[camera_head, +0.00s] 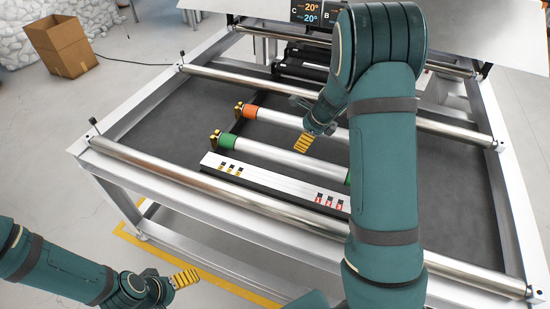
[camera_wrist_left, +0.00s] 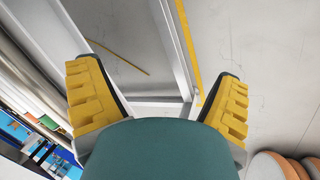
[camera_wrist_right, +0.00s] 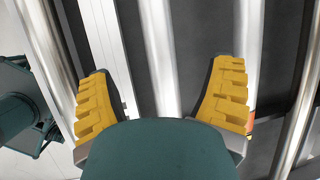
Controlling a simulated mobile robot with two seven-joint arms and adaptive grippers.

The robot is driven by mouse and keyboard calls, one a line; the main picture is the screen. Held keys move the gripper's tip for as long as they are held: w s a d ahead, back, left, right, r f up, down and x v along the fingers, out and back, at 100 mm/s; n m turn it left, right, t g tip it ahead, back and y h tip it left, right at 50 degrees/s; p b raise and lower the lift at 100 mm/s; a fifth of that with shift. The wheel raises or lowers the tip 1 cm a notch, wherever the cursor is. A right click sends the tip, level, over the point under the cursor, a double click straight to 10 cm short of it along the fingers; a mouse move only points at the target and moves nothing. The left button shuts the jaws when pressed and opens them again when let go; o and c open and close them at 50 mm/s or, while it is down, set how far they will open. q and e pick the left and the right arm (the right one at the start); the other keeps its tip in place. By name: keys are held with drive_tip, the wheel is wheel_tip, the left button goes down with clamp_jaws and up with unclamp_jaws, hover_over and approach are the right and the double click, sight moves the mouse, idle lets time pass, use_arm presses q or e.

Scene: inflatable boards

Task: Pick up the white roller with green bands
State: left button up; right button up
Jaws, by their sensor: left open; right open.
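The white roller with green bands (camera_head: 276,154) lies across the dark bed of the frame. One green band shows at its left end, and another shows beside my right arm, which hides the rest. My right gripper (camera_head: 304,142) is open above the roller. In the right wrist view the white roller (camera_wrist_right: 158,50) runs between the two spread yellow fingers, with no visible grip on it. My left gripper (camera_head: 185,278) is open and empty, low outside the frame's front left. In the left wrist view its fingers (camera_wrist_left: 160,72) are spread over the frame edge and floor.
A similar roller with an orange band (camera_head: 270,115) lies just behind. A flat white bar with labels (camera_head: 275,183) lies in front. Steel rollers (camera_head: 200,177) cross the frame's front and back. A cardboard box (camera_head: 62,47) stands on the floor at far left.

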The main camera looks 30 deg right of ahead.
sight(290, 155)
drive_tip(key=b+x, duration=0.1)
drive_tip(key=x, duration=0.2)
drive_tip(key=b+x, duration=0.2)
drive_tip(key=x, duration=0.2)
drive_tip(key=s+b+x, duration=0.1)
drive_tip(key=b+x, duration=0.1)
drive_tip(key=x, duration=0.2)
drive_tip(key=shift+s+d+f, duration=0.1)
drive_tip(key=shift+f, duration=0.2)
drive_tip(key=shift+a+b+x, duration=0.2)
drive_tip(key=shift+b+x, duration=0.8)
drive_tip(key=shift+x, duration=2.15)
use_arm(q)
wheel_tip(290, 155, down, 8)
drive_tip(key=shift+s, duration=0.15)
use_arm(e)
drive_tip(key=shift+r, duration=0.15)
use_arm(q)
drive_tip(key=shift+d+f, duration=0.1)
use_arm(e)
drive_tip(key=shift+w, duration=0.25)
drive_tip(key=c, duration=1.1)
drive_tip(key=shift+o, duration=0.2)
